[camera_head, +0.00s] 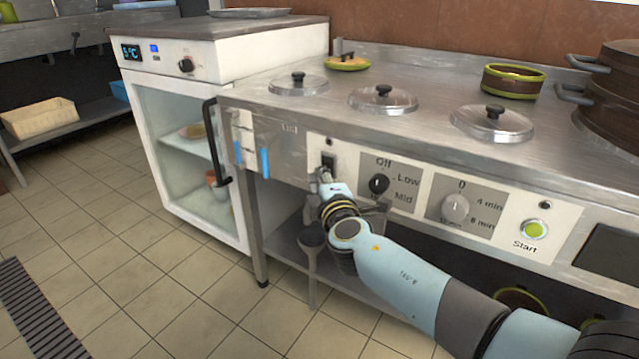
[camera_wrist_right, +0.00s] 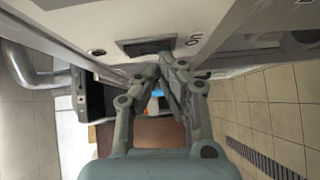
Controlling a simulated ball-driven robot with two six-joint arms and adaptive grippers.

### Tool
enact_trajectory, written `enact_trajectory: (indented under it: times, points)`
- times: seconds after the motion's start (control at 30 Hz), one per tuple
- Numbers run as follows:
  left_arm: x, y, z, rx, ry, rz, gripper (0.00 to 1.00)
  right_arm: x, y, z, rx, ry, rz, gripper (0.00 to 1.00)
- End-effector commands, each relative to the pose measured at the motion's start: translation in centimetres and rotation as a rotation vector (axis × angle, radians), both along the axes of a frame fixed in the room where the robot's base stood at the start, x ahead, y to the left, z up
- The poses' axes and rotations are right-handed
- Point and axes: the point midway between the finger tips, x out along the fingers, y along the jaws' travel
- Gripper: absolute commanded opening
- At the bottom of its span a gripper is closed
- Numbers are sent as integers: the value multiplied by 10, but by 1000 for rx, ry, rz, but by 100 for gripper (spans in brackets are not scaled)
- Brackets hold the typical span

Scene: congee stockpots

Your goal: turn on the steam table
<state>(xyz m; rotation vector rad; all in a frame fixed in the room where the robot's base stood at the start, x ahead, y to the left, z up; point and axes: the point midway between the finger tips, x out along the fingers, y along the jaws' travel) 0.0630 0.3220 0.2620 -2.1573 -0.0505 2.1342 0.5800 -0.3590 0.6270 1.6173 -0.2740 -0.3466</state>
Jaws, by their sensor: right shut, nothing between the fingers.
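The steam table (camera_head: 425,72) is a stainless counter with a front control panel. A dark rocker switch (camera_head: 328,159) sits at the panel's left end. It also shows in the right wrist view (camera_wrist_right: 146,47) with an "on" label beside it. My right gripper (camera_head: 323,176) is shut and empty at the panel, just below the switch. Its fingertips (camera_wrist_right: 163,62) are close to the switch in the wrist view; I cannot tell whether they touch it. A black "Off/Low/Mid" knob (camera_head: 378,184) is to the right. My left gripper is not in view.
Lidded wells (camera_head: 383,98) line the counter top. A timer knob (camera_head: 455,207) and green start button (camera_head: 534,229) are further right on the panel. A white glass-door fridge (camera_head: 165,95) with a black handle (camera_head: 216,140) stands at left. The tiled floor in front is clear.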

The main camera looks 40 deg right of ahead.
Motion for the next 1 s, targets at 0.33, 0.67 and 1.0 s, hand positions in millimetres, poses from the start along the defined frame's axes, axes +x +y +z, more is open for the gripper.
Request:
enact_trajectory:
  times: [0.33, 0.67, 1.0]
  points:
    - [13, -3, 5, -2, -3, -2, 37, -2, 0, -1, -13, -4, 0, 0]
    - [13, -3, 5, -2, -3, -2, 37, -54, 21, 0, -9, -3, -1, 0]
    - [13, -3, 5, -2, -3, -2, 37, -104, 42, 3, -13, -3, 0, 0]
